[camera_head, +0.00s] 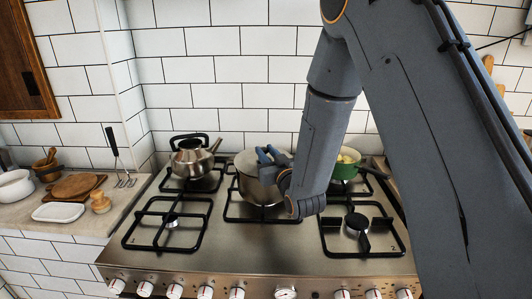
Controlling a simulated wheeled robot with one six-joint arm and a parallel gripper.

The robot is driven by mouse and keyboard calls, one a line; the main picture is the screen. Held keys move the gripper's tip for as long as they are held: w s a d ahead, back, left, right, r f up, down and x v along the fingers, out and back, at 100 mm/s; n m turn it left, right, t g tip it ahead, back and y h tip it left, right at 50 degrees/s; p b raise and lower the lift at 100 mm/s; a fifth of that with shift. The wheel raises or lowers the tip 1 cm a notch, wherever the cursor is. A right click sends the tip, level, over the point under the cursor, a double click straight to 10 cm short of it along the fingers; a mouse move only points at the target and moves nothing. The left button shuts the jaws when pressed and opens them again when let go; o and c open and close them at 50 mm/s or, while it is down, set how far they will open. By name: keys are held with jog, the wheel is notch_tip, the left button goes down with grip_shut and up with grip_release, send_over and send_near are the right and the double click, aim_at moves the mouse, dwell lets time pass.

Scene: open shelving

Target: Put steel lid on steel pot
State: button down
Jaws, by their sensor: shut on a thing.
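The steel pot (255,191) stands on the back middle burner of the stove. The steel lid (246,161) is at the pot's top, over its opening. From this view I cannot tell whether it rests on the rim or is held just above it. My gripper (268,157) is at the right part of the lid and is shut on it. My gripper and wrist hide the lid's knob and the right side of the pot.
A steel kettle (192,160) stands left of the pot. A green pot (346,164) with food in it stands to the right, partly behind my arm. The front burners (170,221) are empty. A white tiled wall (225,95) is close behind the stove.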

jog(key=c, duration=1.5)
grip_release()
jog(key=shift+f, duration=0.2)
